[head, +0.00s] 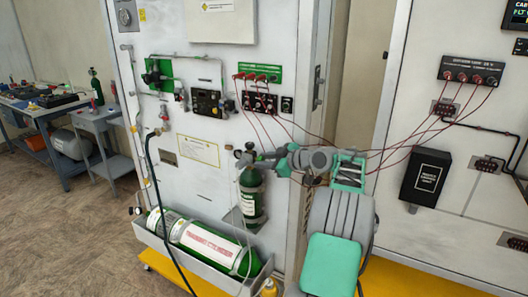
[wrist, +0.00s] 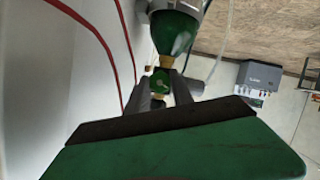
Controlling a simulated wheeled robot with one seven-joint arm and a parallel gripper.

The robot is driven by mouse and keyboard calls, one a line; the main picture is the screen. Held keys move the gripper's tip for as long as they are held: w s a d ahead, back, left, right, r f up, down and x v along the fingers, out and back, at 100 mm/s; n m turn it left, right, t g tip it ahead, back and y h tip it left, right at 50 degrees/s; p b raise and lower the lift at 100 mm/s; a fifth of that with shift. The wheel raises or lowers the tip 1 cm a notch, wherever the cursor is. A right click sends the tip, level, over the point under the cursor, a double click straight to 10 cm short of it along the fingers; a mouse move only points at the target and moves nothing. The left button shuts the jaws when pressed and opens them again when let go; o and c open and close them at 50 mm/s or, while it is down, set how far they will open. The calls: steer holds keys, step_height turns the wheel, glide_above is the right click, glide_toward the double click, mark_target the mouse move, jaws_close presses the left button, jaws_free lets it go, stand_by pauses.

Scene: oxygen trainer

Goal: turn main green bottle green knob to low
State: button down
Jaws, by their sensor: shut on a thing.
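A small green bottle (head: 252,200) stands upright in a bracket on the white panel, with a gauge and valve at its top. My gripper (head: 262,157) is at that valve, reaching in from the right. In the wrist view the green bottle (wrist: 176,32) shows at the top, with a brass neck below it. My gripper (wrist: 161,80) has its two dark fingers on either side of a small green knob (wrist: 160,78) and is shut on it. The fingers hide part of the knob, and its setting cannot be read. A large green bottle (head: 180,232) lies in a trough below.
The white panel carries a green connector block (head: 260,73) and dark valve boxes (head: 207,102). Red cables hang across the area above my arm. A black hose (head: 150,165) runs down at the left. A second panel with a black box (head: 426,177) stands at right.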

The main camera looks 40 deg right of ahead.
steer(key=m+p, duration=0.1)
steer(key=p, duration=0.2)
steer(key=shift+r+g+y, duration=0.3)
steer(key=shift+r+y, duration=0.1)
steer(key=shift+d+f+m+y+p, duration=0.1)
steer(key=shift+f+m+y+p, duration=0.3)
steer(key=shift+p, duration=0.75)
steer(key=shift+r, duration=0.1)
steer(key=c, duration=1.1)
jaws_free()
steer(key=b+v, duration=0.1)
steer(key=v, duration=0.6)
steer(key=shift+s+b, duration=0.35)
steer(key=shift+w+r, duration=0.1)
steer(key=shift+r, duration=0.1)
